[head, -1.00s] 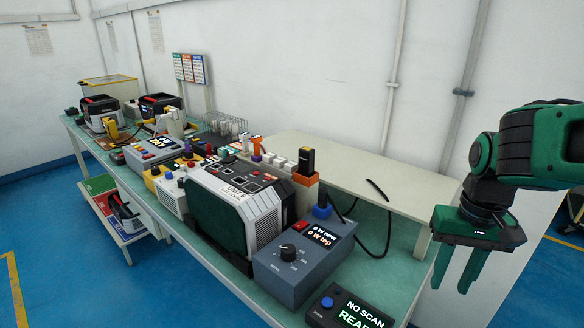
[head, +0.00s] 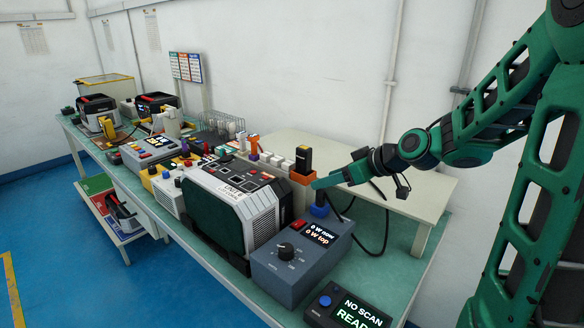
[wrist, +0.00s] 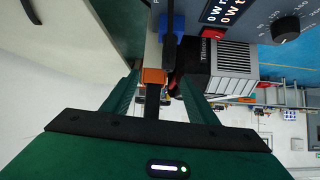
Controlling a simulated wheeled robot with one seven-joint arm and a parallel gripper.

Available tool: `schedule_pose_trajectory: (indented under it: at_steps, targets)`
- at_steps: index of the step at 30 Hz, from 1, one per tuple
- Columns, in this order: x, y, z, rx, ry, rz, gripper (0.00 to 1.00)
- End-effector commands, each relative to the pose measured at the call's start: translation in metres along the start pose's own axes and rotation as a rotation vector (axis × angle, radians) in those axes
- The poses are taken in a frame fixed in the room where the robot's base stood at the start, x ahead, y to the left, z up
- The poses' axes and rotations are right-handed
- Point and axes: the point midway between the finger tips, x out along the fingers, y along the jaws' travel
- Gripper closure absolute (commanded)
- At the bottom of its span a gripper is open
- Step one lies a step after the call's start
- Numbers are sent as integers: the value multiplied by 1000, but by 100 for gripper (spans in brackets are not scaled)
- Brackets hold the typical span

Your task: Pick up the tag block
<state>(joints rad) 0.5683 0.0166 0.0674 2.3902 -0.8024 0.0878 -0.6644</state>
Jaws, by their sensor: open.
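I take the upright black block with a small yellow mark (head: 303,159) as the tag block, though no tag can be read. It stands in an orange holder (head: 302,178) at the back of the bench. In the wrist view a dark upright piece (wrist: 152,103) shows between my fingers, with the orange holder (wrist: 153,77) beyond it. My gripper (head: 318,184) is open, reaching in from the right, close to the holder's right side. Both green fingers show in the wrist view (wrist: 160,80). I cannot tell whether they touch the block.
A grey meter box (head: 300,258) with a blue plug (head: 319,211) lies just below my gripper. A large unit (head: 230,205) stands left of it. A scan display (head: 350,308) is at the front. Black cables hang behind. The raised shelf (head: 400,185) is mostly bare.

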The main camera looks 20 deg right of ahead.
Motion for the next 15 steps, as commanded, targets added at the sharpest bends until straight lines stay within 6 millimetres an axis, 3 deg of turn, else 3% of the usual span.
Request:
schedule_pose_trajectory:
  at_steps: [6, 10, 15]
  targets:
    - [10, 8, -43, -55, 190, -25, 47]
    - [16, 9, -52, -64, 226, -28, 47]
    - [39, 8, -58, -65, 228, -29, 47]
